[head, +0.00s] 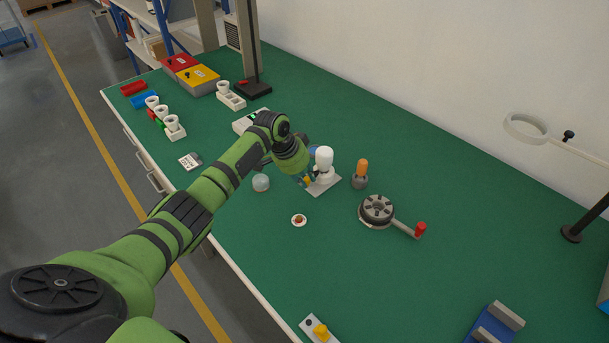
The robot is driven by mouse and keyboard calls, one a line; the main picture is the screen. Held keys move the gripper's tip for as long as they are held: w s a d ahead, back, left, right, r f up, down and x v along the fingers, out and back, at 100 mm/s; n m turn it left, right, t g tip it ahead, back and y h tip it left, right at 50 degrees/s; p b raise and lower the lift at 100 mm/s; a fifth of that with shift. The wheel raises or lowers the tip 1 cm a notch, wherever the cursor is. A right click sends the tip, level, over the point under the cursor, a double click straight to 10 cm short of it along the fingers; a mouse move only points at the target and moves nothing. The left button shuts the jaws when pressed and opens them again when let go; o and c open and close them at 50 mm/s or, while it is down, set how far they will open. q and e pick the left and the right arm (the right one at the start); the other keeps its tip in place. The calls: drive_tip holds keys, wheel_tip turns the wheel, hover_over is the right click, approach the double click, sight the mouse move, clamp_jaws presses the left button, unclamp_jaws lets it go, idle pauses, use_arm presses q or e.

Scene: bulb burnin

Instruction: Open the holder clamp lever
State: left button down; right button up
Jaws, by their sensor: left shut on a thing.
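The holder (320,187) is a pale plate on the green bench with a white bulb-shaped piece (324,157) upright on it. My left gripper (304,180) is low at the holder's left side, beside the white piece. It is shut on a small part with a bit of yellow-orange showing, which looks like the clamp lever (307,181). My wrist and fingers hide most of the lever, so I cannot tell its angle. My right gripper is not in view.
An orange-topped grey piece (361,173) stands just right of the holder. A clear dome (261,182) and a small white dish (299,220) are near my gripper. A round black fixture with a red-knobbed crank (377,210) sits further right.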

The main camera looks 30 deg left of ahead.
use_arm(q)
drive_tip(key=shift+w+d+r+n+p, duration=0.15)
drive_tip(key=shift+r+n+p, duration=0.25)
drive_tip(key=shift+p, duration=0.2)
drive_tip(key=n+p, duration=0.1)
drive_tip(key=p, duration=0.1)
drive_tip(key=d+n+y+p, duration=0.1)
drive_tip(key=n+p, duration=0.1)
drive_tip(key=shift+w+d+r+t, duration=0.1)
drive_tip(key=shift+w+d+t, duration=0.15)
drive_tip(key=shift+t, duration=0.15)
drive_tip(key=shift+w+d+n+y+p, duration=0.25)
drive_tip(key=shift+n+y+p, duration=0.35)
drive_tip(key=shift+n, duration=0.3)
drive_tip(key=n, duration=0.1)
drive_tip(key=n+p, duration=0.1)
drive_tip(key=shift+w+d+n+y, duration=0.3)
drive_tip(key=shift+w+d+y, duration=0.1)
drive_tip(key=shift+w+d+f+n+y, duration=0.25)
drive_tip(key=shift+w+n+y, duration=0.15)
drive_tip(key=shift+n, duration=0.6)
drive_tip(key=shift+w+n+y+b, duration=0.3)
drive_tip(key=shift+n+b, duration=0.15)
drive_tip(key=shift+n, duration=0.35)
drive_tip(key=shift+r, duration=0.1)
drive_tip(key=c, duration=1.2)
unclamp_jaws()
drive_tip(key=shift+o, duration=0.2)
drive_tip(key=shift+s, duration=0.1)
